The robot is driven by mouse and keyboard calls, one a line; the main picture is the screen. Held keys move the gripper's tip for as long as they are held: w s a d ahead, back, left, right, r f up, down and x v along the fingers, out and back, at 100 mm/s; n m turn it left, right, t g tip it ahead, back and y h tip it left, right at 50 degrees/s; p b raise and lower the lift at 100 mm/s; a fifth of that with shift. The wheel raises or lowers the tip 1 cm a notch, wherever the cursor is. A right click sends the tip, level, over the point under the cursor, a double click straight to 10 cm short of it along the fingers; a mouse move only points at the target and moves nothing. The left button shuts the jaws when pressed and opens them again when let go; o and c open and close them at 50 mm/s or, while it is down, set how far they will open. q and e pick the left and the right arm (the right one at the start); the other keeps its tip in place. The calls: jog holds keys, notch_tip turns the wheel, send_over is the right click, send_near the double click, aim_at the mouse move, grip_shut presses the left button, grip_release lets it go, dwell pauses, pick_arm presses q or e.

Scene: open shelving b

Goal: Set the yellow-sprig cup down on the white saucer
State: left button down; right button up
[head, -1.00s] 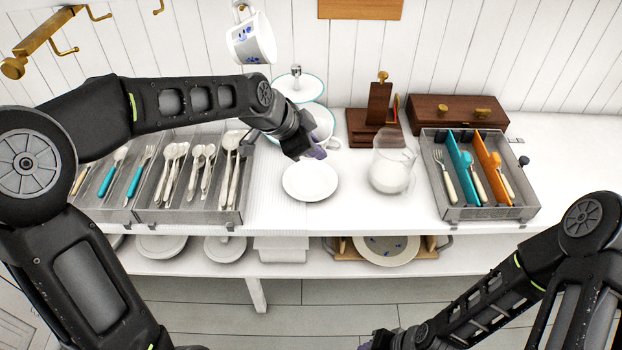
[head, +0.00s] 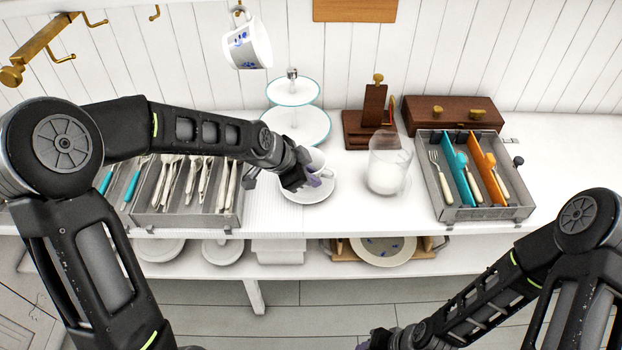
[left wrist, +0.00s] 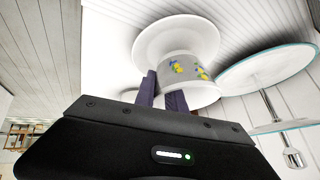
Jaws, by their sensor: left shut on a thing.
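The white saucer (head: 310,198) lies on the counter in the head view, left of the glass jug. My left gripper (head: 312,181) is shut on the yellow-sprig cup (head: 317,160), which is upright over the saucer and partly hidden by the gripper. In the left wrist view the cup (left wrist: 190,70) shows its yellow and blue sprigs, with the purple fingers (left wrist: 162,92) at its side and the saucer (left wrist: 150,38) just under its base. I cannot tell whether cup and saucer touch. My right gripper (head: 372,343) is barely in view at the bottom edge.
A two-tier stand (head: 298,125) is close behind the cup, and a glass jug (head: 388,170) stands right of the saucer. Cutlery trays (head: 190,219) sit left and right. A blue-patterned cup (head: 247,45) hangs from a hook. Counter in front of the saucer is free.

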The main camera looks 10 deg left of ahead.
pick_arm(q)
jog(key=shift+f, duration=0.8)
jog(key=shift+f+b, duration=0.3)
jog(key=shift+b, duration=0.05)
jog(key=c, duration=1.4)
grip_release()
jog(key=shift+r, duration=0.1)
jog(key=shift+r+p, duration=0.4)
jog(key=shift+p, duration=0.05)
jog(key=v, duration=1.1)
jog(key=shift+s+a+r+b, duration=0.15)
jog(key=shift+s+r+b, duration=0.1)
jog(key=shift+b, duration=0.15)
